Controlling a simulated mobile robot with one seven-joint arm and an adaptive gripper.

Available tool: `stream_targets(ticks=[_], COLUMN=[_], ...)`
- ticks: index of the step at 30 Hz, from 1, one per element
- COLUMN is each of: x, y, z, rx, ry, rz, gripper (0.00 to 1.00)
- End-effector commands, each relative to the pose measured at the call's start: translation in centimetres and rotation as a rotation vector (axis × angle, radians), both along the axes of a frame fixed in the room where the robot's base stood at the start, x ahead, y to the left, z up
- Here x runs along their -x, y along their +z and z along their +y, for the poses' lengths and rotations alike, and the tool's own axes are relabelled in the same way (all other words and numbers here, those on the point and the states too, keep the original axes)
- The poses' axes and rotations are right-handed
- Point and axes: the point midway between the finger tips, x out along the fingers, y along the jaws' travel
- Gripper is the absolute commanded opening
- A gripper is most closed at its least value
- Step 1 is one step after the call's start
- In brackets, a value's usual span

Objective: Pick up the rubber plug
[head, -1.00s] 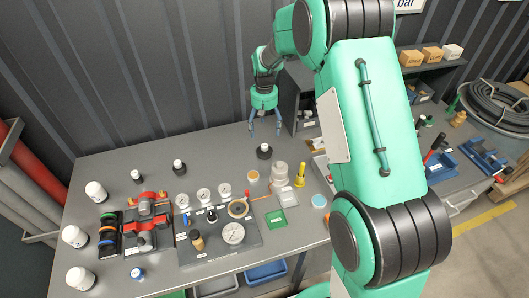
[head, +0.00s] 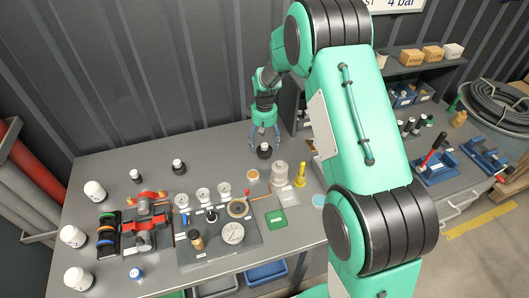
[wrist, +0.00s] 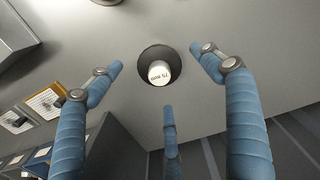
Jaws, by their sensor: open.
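A black round rubber plug with a white top (head: 264,151) stands upright on the grey workbench. It also shows in the wrist view (wrist: 159,73), where its white top carries a label that seems to read "75 mm". My gripper (head: 265,139) is directly above it, pointing down. Its blue fingers are spread around the plug in the wrist view (wrist: 157,60) and hold nothing. Whether any finger touches the plug cannot be told. Two similar black pieces with white tops stand further left, one at the middle (head: 179,166) and one beyond it (head: 136,176).
A clear jar (head: 280,174) and a yellow plug-like piece (head: 300,176) stand in front of the gripper. A gauge board (head: 218,243) lies to the left. A dark shelf unit (head: 290,105) is close on the right. The bench left of the plug is largely clear.

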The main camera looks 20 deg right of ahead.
Motion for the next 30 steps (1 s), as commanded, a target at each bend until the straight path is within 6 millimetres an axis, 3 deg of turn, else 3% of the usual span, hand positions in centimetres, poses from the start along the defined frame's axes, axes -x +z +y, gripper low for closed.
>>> stream_targets(ticks=[11, 24, 30], x=[0.0, -0.1, -0.2], y=[-0.3, -4.7, -5.2], z=[0.0, -0.1, -0.1], rx=[0.000, 0.000, 0.000], ry=[0.000, 0.000, 0.000], rz=[0.001, 0.000, -0.001], gripper=[0.79, 0.79, 0.79])
